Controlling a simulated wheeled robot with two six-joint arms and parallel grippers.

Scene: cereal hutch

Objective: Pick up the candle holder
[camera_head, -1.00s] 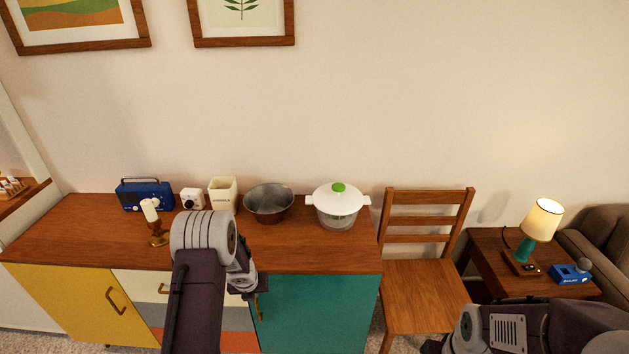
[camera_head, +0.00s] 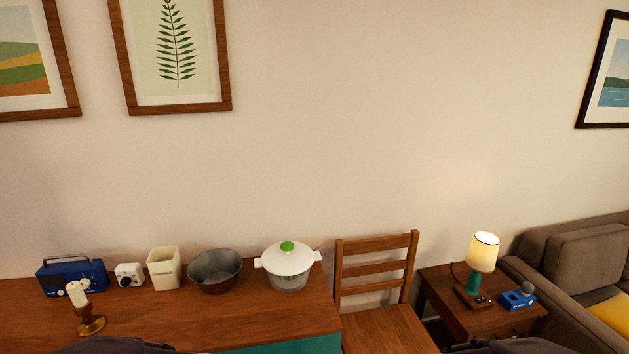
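The candle holder (camera_head: 91,323) is a brass-brown stand with a white candle (camera_head: 77,294) in it. It stands upright on the wooden sideboard top (camera_head: 190,322) at the lower left, in front of the blue radio. Only dark parts of my arms show along the bottom edge. Neither gripper is in the picture, so their distance from the candle holder cannot be seen.
Behind the candle holder are a blue radio (camera_head: 72,275), a small white device (camera_head: 129,275) and a cream canister (camera_head: 164,268). A metal bowl (camera_head: 215,271) and a lidded white pot (camera_head: 288,266) stand farther right. A wooden chair (camera_head: 377,270) adjoins the sideboard.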

